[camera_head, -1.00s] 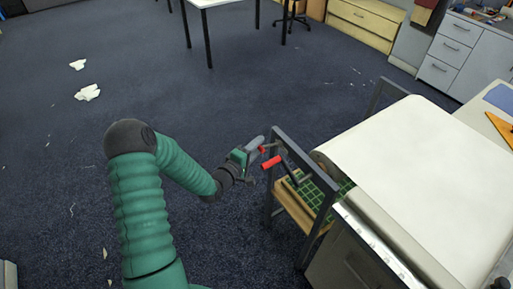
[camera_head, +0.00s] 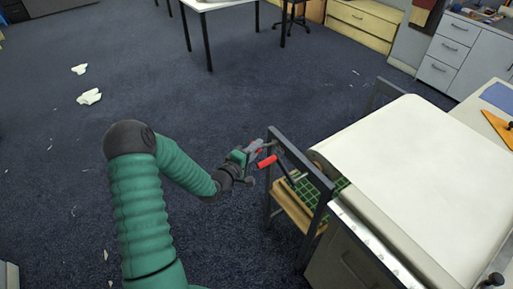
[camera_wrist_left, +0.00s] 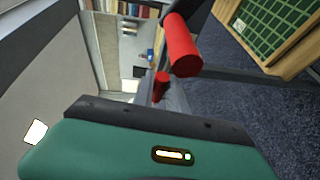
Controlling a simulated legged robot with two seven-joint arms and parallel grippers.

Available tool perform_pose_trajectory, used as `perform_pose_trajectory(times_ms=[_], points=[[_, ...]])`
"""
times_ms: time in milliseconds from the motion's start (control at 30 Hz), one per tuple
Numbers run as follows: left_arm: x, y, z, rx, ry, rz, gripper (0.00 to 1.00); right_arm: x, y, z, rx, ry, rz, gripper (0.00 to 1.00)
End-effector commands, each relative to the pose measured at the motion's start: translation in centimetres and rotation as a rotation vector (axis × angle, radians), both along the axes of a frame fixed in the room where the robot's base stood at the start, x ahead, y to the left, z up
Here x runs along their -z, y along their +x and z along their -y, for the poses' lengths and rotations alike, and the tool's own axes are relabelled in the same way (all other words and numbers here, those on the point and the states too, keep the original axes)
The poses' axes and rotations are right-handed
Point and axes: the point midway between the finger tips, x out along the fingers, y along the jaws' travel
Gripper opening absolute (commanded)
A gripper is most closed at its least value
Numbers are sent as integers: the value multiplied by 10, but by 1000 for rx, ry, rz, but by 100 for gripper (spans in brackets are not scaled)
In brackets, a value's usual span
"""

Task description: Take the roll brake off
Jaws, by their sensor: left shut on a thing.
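The roll stand has a dark metal frame (camera_head: 318,217) that carries a wide white roll (camera_head: 400,140). Two red grips show at its left side. The lower, larger red grip (camera_head: 267,162) is free in front of the frame and shows large in the wrist view (camera_wrist_left: 183,45). The upper, smaller red grip (camera_head: 258,152), which looks like the brake lever's, is at my left gripper (camera_head: 255,150) and partly hidden by it. My left gripper appears shut on this brake lever. It also shows in the wrist view (camera_wrist_left: 160,85). My right gripper is out of view.
A wooden shelf holding a green gridded mat (camera_head: 308,190) is inside the frame, close behind the grips. The white-covered table extends right. Open dark carpet lies left, with paper scraps (camera_head: 89,96) on it.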

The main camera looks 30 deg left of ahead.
Motion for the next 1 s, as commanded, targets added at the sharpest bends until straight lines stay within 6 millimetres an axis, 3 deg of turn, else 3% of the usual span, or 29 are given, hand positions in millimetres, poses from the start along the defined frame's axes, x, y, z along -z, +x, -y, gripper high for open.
perform_pose_trajectory(times_ms=[1000], points=[[-7, 1, -4, -8, 8, 0, 0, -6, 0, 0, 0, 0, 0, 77]])
